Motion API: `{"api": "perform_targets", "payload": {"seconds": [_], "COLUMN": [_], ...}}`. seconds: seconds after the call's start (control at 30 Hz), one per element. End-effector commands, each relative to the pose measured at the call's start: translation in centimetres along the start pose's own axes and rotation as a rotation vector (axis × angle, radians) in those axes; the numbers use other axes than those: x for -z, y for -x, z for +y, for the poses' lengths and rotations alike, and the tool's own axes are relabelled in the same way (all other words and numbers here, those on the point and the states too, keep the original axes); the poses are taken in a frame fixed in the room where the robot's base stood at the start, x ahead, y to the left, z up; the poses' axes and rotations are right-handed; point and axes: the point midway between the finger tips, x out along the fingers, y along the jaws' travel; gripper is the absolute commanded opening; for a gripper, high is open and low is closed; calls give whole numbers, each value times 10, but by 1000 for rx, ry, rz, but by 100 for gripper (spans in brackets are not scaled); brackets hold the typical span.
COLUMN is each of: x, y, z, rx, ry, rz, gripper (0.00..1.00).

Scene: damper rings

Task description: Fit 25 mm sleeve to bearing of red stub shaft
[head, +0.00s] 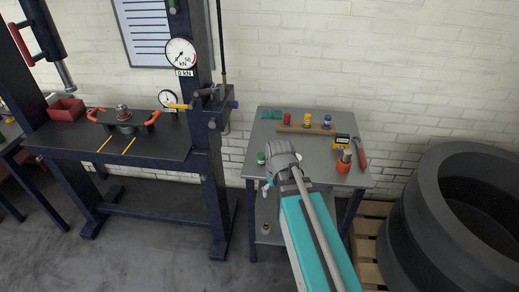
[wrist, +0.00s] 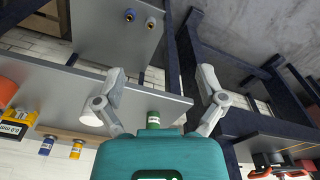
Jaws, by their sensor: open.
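The red stub shaft (head: 287,118) stands at the left of a wooden rail on the grey table, beside a yellow one (head: 307,120) and a blue one (head: 327,121). In the wrist view the red one does not show. My gripper (head: 267,186) is at the table's front edge; in the wrist view (wrist: 162,72) its fingers are spread with nothing between them. I cannot read which is the 25 mm sleeve.
A green-capped item (head: 261,158) stands at the table's front left, close to my gripper. A yellow meter (head: 342,142), an orange bottle (head: 344,161) and a red-handled hammer (head: 359,154) are at the right. A blue press (head: 214,150) stands left; large black rings (head: 425,220) stand right.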

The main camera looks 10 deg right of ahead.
Motion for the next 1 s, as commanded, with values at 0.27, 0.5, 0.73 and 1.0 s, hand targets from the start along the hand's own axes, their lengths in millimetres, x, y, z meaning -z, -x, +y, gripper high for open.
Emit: {"api": "perform_targets", "payload": {"seconds": [0.27, 0.5, 0.73, 1.0], "x": [41, 86, 133, 188], "y": [50, 57, 54, 51], "z": [5, 10, 15, 22], "rx": [0, 4, 13, 30], "ry": [221, 547, 902, 1323], "rz": [-1, -10, -20, -29], "gripper": [90, 90, 90, 90]}}
